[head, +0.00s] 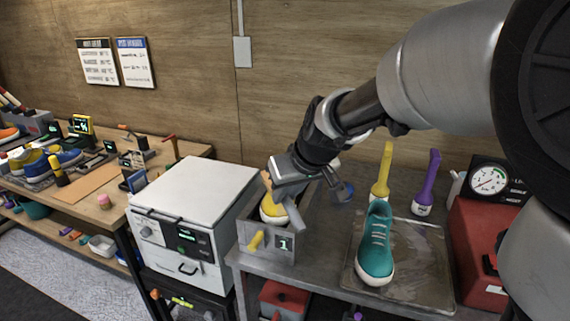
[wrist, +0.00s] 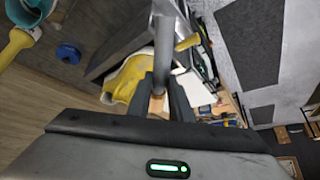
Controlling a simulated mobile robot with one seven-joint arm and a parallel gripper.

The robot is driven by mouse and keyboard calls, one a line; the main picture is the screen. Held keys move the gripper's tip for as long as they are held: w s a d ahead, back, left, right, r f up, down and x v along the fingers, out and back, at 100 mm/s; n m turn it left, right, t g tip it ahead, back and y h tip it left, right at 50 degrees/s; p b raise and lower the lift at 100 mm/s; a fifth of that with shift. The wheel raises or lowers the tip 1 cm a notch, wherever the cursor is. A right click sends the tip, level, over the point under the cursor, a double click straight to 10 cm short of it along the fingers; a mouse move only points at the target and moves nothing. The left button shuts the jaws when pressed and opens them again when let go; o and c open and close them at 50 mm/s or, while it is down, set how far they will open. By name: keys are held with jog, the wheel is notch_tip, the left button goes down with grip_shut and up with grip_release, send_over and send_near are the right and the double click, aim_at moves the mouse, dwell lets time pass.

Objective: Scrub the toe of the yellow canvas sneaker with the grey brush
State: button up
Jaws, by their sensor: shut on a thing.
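The yellow sneaker (head: 268,211) sits in a grey bin (head: 252,240) marked 1, its pale sole edge showing. It also shows in the wrist view (wrist: 128,78). My gripper (head: 285,190) is over this bin, close to the sneaker. In the wrist view my gripper (wrist: 160,98) is shut on a grey shaft, which I take to be the grey brush (wrist: 164,40). A small tan piece shows between the fingers. The brush's bristles are hidden, and I cannot tell whether it touches the sneaker.
A teal sneaker (head: 376,252) lies on a mat (head: 421,270) to the right. Yellow (head: 382,172) and purple (head: 428,182) brushes stand behind it. A white oven-like box (head: 195,195) is left of the bin; a red box (head: 478,255) with a gauge is far right.

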jog(key=shift+w+d+f+b, duration=0.1)
jog(key=shift+w+f+b, duration=0.15)
jog(key=shift+f+b, duration=0.5)
jog(key=shift+w+a+f+b, duration=0.15)
jog(key=shift+f+b, duration=0.25)
jog(key=shift+f, duration=0.7)
jog(key=shift+w+d+f+b, duration=0.15)
jog(key=shift+w+f+b, duration=0.15)
jog(key=shift+f+b, duration=0.45)
jog(key=shift+w+d+f+b, duration=0.1)
jog(key=shift+w+f+b, duration=0.1)
jog(key=shift+f+b, duration=0.6)
jog(key=shift+f, duration=0.2)
jog(key=d+b, duration=0.1)
jog(key=d, duration=0.1)
jog(key=s+d+b, duration=0.1)
jog(key=shift+d, duration=0.4)
jog(key=shift+f+b, duration=0.15)
jog(key=shift+b, duration=0.3)
jog(key=shift+w+a+f+p, duration=0.1)
jog(key=shift+w+a+p, duration=0.1)
jog(key=shift+a, duration=0.45)
jog(key=shift+w+a+r+p, duration=0.1)
jog(key=shift+w+a+p, duration=0.1)
jog(key=shift+a, duration=0.4)
jog(key=shift+w+a+f+p, duration=0.1)
jog(key=shift+w+a+p, duration=0.1)
jog(key=shift+a, duration=0.45)
